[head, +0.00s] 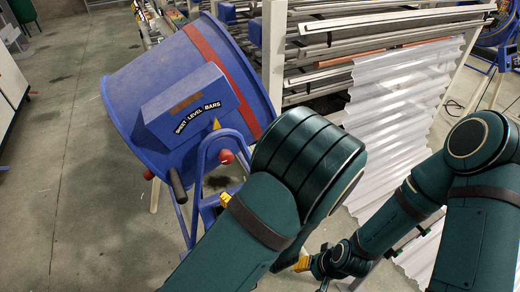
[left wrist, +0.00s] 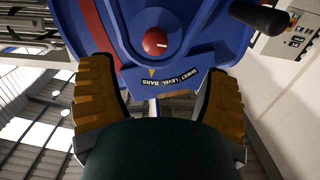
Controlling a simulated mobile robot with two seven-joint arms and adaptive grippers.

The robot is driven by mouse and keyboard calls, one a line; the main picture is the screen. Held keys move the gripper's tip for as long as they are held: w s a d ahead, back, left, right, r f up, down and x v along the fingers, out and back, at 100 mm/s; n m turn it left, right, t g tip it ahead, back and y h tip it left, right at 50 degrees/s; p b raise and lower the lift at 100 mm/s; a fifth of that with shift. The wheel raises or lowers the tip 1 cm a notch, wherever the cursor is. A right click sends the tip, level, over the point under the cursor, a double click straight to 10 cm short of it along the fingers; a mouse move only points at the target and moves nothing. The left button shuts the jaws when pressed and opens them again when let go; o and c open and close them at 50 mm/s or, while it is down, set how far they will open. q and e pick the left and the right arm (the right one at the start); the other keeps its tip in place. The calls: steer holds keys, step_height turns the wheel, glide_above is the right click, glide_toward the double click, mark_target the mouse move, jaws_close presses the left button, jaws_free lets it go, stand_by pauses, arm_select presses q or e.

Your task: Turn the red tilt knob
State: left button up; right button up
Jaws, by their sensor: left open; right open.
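A blue drum-shaped machine (head: 125,100) with a red band stands at the left of the head view. The red knob (head: 226,156) sits on its side bracket, below the black label strip. In the left wrist view the round red knob (left wrist: 155,42) with a white mark shows upside down on the blue panel. My left gripper (left wrist: 160,78) is open, its yellow-padded fingers spread either side of the view, the knob beyond them and apart. In the head view my left arm mostly hides this gripper. My right gripper (head: 312,272) is low, away from the knob, partly hidden.
A black handle (head: 178,185) sticks out near the knob; it also shows in the left wrist view (left wrist: 260,17). A rack of metal bars (head: 390,35) and translucent corrugated sheets (head: 400,100) stand at right. Grey floor (head: 60,170) is clear at left.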

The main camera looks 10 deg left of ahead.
mark_target(228, 160)
arm_select(q)
steer(key=x, duration=0.4)
steer(key=r+x, duration=0.1)
steer(key=x, duration=0.4)
steer(key=r+p+x, duration=0.1)
steer(key=x, duration=0.3)
steer(key=shift+w, duration=0.35)
steer(key=shift+d, duration=0.1)
steer(key=c, duration=1.2)
